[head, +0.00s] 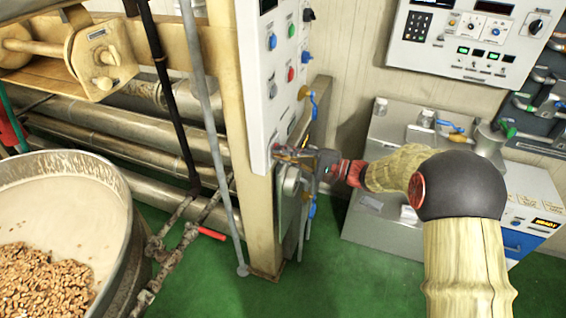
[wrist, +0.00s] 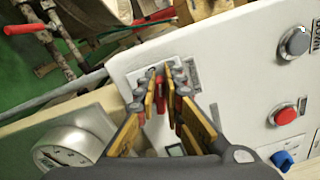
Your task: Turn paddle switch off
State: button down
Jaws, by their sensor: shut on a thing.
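The white control panel (head: 256,95) stands on the tan post, and its lower end shows large in the wrist view (wrist: 235,60). My gripper (head: 283,154) reaches it from the right at the panel's bottom end. In the wrist view, the fingers of my gripper (wrist: 167,76) point at the panel face and are closed around a small red paddle switch (wrist: 169,87). The fingers hide most of the switch, so I cannot tell its position. A small label plate lies beside the fingertips.
A round gauge (wrist: 72,146) sits just below the panel. Blue-handled valves (head: 313,104) are on the post's right side. A kettle (head: 122,215) with nuts stands at left.

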jog(key=shift+s+f+n+b, duration=0.1)
jog(key=shift+f+n+b, duration=0.2)
jog(key=shift+n+b, duration=0.7)
jog(key=shift+f+n+b, duration=0.3)
jog(key=shift+n+b, duration=0.5)
jog(key=shift+b, duration=0.3)
jog(key=c, duration=2)
grip_release()
jog(key=shift+r, duration=0.1)
jog(key=shift+o, duration=0.5)
jog(key=v, duration=1.2)
